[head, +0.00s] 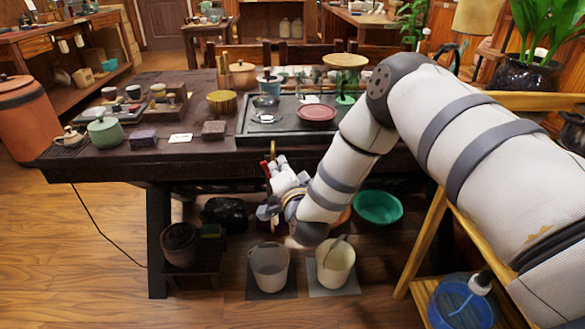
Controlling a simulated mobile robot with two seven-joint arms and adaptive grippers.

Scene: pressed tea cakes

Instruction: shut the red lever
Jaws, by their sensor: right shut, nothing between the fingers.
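The red lever (266,170) shows as a small red piece at the front edge of the dark tea table, beside a brass-coloured fitting (273,151). My right gripper (274,188) is at the lever, just below the table edge. It is shut with nothing held. The gripper overlaps the lower part of the lever, and I cannot tell whether they touch. The lever's exact angle is too small to read. My left gripper is out of view.
The dark table (130,163) carries a tea tray (245,128), a red-brown tea cake (316,113) and a green jar (104,132). Below stand two pails (270,272) (335,268) and a green basin (377,207). A wooden rack (425,250) stands at right. The left floor is clear.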

